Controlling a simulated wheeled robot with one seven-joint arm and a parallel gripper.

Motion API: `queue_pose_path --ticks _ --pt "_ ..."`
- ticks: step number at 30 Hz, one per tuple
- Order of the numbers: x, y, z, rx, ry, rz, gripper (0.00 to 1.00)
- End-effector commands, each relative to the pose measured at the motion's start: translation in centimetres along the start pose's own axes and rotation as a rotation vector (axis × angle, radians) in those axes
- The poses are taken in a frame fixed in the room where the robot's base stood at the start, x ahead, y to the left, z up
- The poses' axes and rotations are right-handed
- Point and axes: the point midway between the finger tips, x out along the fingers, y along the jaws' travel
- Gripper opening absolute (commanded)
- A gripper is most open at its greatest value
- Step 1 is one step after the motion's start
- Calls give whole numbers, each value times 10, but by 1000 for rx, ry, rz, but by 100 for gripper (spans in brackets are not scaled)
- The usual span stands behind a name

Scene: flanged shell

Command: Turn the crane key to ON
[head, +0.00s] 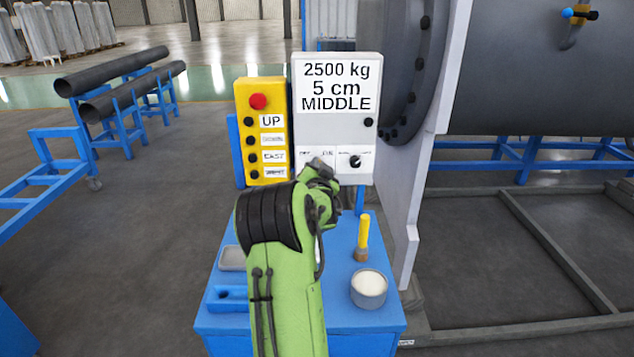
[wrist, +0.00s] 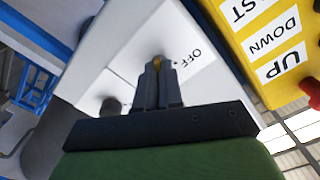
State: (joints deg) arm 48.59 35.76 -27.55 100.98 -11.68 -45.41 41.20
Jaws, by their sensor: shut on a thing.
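A white control panel (head: 352,83) stands upright behind a blue stand and reads "2500 kg 5 cm MIDDLE". Its lower strip has OFF and ON labels at the left and a black knob (head: 355,161) at the right. My gripper (wrist: 160,68) is at the panel face beside the OFF label in the wrist view. In the head view my green arm and wrist hide the key and the fingertips. I cannot read the key's angle.
A yellow button box (head: 262,130) with a red button stands left of the panel. The blue stand (head: 335,319) bears a white-filled cup (head: 368,288) and a yellow-handled brush (head: 363,238). A large grey flanged shell (head: 540,80) is close on the right.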

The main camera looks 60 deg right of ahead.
Motion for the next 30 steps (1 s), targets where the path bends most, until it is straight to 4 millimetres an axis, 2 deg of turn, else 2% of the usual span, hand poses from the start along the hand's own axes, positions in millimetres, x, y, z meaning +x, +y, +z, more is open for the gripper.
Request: queue_pose_path --ticks 12,28,30 --pt "0 1 2 178 -2 0 0" --pt "0 0 1 199 -4 2 0" --pt "0 0 1 199 -4 2 15"
